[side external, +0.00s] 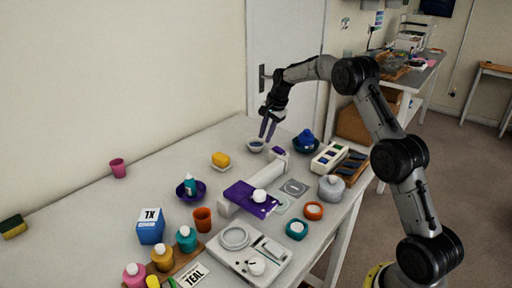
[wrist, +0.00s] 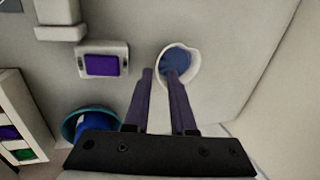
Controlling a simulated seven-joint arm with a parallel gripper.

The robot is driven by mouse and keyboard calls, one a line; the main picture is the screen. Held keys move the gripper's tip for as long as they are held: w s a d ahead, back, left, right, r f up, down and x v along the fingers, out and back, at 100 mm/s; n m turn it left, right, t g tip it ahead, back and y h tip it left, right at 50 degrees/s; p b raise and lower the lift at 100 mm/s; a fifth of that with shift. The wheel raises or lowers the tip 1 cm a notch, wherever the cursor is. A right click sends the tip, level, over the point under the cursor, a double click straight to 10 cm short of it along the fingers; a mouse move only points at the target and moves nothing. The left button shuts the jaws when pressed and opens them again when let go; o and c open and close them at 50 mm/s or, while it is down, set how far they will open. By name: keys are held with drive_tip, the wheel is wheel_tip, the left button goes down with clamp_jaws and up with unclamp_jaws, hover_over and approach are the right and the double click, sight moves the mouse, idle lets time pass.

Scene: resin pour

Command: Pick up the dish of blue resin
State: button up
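The small white dish of blue resin (side external: 256,149) stands on the table behind the white machine with the purple deck. In the wrist view the white dish (wrist: 190,81) is round with a small lip, and blue resin (wrist: 178,60) lies inside it. My gripper (side external: 265,137) points down close to the dish, with its purple fingers a little apart and nothing visible between them. In the wrist view the gripper (wrist: 159,72) has its right fingertip over the dish's near-left part and its left fingertip outside the rim. I cannot tell whether either finger touches the dish.
The white machine (side external: 270,170) is nearby in front. The table is clear behind the dish towards the wall.

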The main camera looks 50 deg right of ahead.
sight(264, 145)
drive_tip(key=x, duration=0.5)
drive_tip(key=shift+s+d+f, duration=0.1)
drive_tip(key=shift+s+d, duration=0.05)
drive_tip(key=shift+d, duration=0.05)
clamp_jaws()
idle(1.2)
